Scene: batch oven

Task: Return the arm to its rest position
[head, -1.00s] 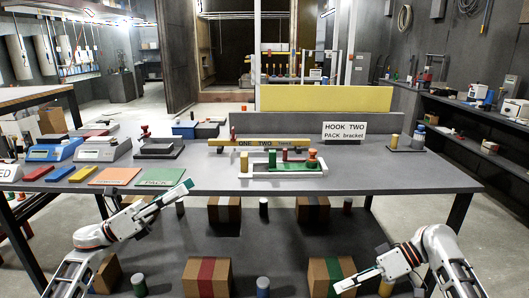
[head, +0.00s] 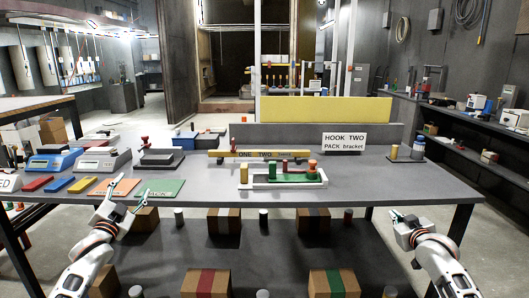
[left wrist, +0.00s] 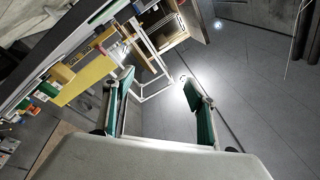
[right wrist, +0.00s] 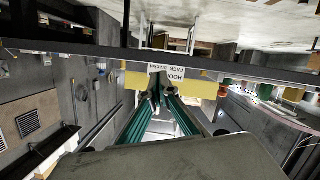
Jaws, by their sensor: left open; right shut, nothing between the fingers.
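My left gripper (head: 121,192) is over the front left part of the grey table (head: 350,183) in the head view, near the orange and green mats. In the left wrist view its two green-padded fingers (left wrist: 160,105) stand apart with nothing between them. My right gripper (head: 402,217) is in front of the table's front edge at the right. In the right wrist view its fingers (right wrist: 160,95) meet at the tips and hold nothing. Both arms are bent, with their forearms rising from the bottom corners of the head view.
On the table are a white tray (head: 258,185) with green and orange parts, a yellow labelled bar (head: 230,154), a sign (head: 344,141), an orange mat (head: 113,188), a green mat (head: 160,189) and scales (head: 103,161). Boxes (head: 206,283) stand on the lower shelf. The table's front right is clear.

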